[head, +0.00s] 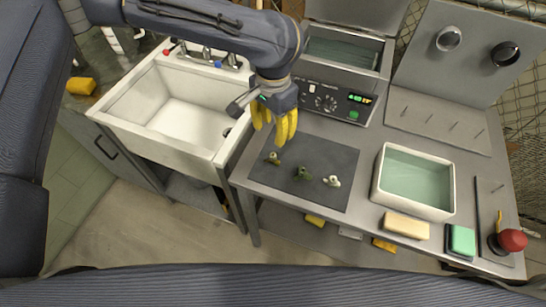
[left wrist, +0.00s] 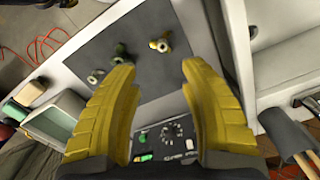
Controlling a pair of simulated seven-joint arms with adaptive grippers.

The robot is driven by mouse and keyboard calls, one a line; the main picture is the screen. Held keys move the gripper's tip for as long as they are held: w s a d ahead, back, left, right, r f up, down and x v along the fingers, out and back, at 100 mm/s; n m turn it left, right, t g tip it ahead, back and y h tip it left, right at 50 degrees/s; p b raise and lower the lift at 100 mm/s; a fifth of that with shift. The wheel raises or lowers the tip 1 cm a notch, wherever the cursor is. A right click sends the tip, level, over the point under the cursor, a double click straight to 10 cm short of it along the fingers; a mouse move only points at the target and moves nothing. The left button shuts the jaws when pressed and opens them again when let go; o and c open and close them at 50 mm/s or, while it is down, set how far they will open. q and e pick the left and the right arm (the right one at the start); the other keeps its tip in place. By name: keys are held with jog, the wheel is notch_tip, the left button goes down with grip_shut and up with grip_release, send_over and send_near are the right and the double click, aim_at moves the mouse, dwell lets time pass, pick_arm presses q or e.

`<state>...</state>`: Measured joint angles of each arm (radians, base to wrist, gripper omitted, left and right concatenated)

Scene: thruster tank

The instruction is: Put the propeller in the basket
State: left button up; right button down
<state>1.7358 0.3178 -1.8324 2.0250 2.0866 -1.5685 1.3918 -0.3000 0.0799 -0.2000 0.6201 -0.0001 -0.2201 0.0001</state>
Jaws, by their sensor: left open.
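Three small propeller-like parts lie on a dark grey mat (head: 340,157): a brass one (head: 273,158), a dark green one (head: 302,173) and a pale one (head: 332,181). The left wrist view also shows the brass part (left wrist: 160,45), the dark one (left wrist: 121,54) and the pale one (left wrist: 95,77). My left gripper (head: 272,131), with yellow fingers, is open and empty above the mat's back left edge, close to the brass part but apart from it. I cannot clearly make out a basket; the open steel tank (head: 345,52) at the back holds liquid. My right gripper is not in view.
A white tub (head: 381,188) of greenish liquid stands right of the mat. A tan sponge (head: 406,225), a green-topped block (head: 462,240) and a red-topped object (head: 512,240) sit near the front right. A white sink (head: 150,80) is left of the bench.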

pick_arm(q)
send_over(273, 155)
jog(key=s, duration=0.1)
notch_tip(273, 155, down, 7)
jog(key=shift+r, duration=0.1)
jog(key=shift+w+f, duration=0.15)
jog(key=shift+f, duration=1.35)
jog(key=shift+w+f, duration=0.15)
jog(key=shift+f, duration=1.3)
jog(key=shift+c, duration=0.2)
grip_shut()
